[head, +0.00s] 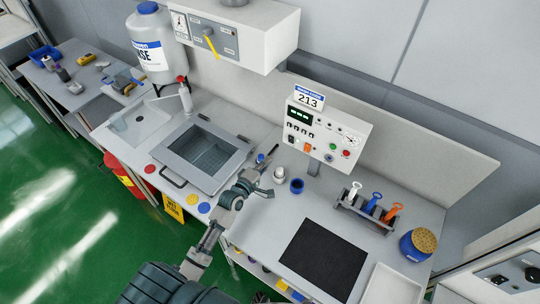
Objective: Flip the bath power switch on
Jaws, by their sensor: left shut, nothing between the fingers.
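The control panel (326,134) is a white box on a stand at the back of the bench, with a green display reading and a sign "213" on top. It carries several small switches, an orange switch (307,147) low in the middle, and red and green buttons. Its labels are too small to read, so I cannot tell which is the bath power switch or its position. The bath (205,153) is a grey rectangular basin left of the panel. My right gripper is not in view.
A white cup (280,175) and a blue cup (296,186) stand near my left gripper.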

